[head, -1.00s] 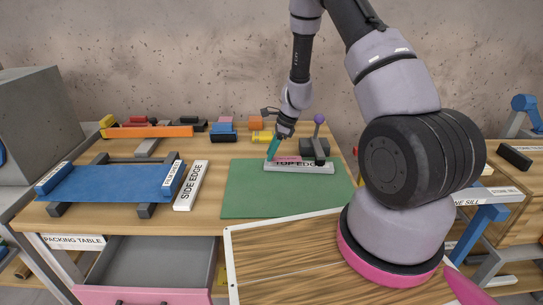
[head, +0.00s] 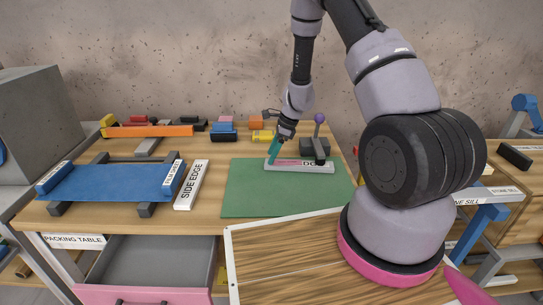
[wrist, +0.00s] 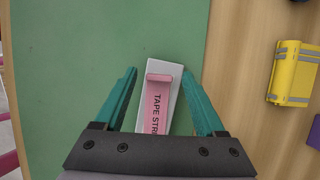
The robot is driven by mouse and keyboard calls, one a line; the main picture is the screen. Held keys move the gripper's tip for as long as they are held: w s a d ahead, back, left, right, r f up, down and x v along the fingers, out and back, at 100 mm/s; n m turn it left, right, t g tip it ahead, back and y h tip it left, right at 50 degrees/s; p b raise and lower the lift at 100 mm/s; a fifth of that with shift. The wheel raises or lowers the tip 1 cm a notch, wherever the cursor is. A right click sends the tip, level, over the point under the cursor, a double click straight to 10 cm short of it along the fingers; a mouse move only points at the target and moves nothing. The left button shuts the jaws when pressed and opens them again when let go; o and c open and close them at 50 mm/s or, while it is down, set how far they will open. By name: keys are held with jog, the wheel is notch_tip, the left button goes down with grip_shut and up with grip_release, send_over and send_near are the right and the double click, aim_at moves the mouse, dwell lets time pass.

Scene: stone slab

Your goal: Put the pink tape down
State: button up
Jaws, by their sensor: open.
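The pink tape (wrist: 157,103), printed "TAPE STRI…", lies lengthwise over the white block (wrist: 177,78) in the wrist view. In the head view the pink tape (head: 288,162) covers the left part of the label on the white block (head: 318,168), which rests on the green mat (head: 265,200). My gripper (wrist: 160,73) is open, with one teal finger on each side of the tape and block, apart from both. In the head view my gripper (head: 273,157) is at the block's left end. The near end of the tape is hidden behind the gripper body.
A dark stand with a purple knob (head: 319,119) is close to the block's right end. A yellow case (wrist: 293,73) lies on the wood beside the mat. A "SIDE EDGE" block (head: 191,186) and a blue sheet (head: 110,184) are to the left. The mat's front is clear.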

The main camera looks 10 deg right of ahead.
jog(key=w+v, duration=0.1)
jog(key=v, duration=1)
notch_tip(320, 180, up, 11)
jog(key=n+t, duration=0.1)
jog(key=n, duration=0.2)
send_over(283, 162)
jog(key=s, duration=0.3)
jog(key=s+r+n+t, duration=0.1)
jog(key=s+r+n, duration=0.45)
jog(key=r, duration=0.55)
jog(key=s+r+n+t+h, duration=0.1)
jog(key=s+r+n, duration=0.3)
jog(key=s, duration=0.5)
jog(key=s+d+r+n+t+h, duration=0.1)
jog(key=s+r+n+t, duration=0.2)
jog(key=s+r, duration=0.4)
jog(key=shift+s+d+n, duration=0.25)
jog(key=shift+s+n, duration=0.1)
jog(key=shift+s, duration=0.65)
jog(key=shift+r, duration=0.1)
jog(key=shift+c, duration=0.4)
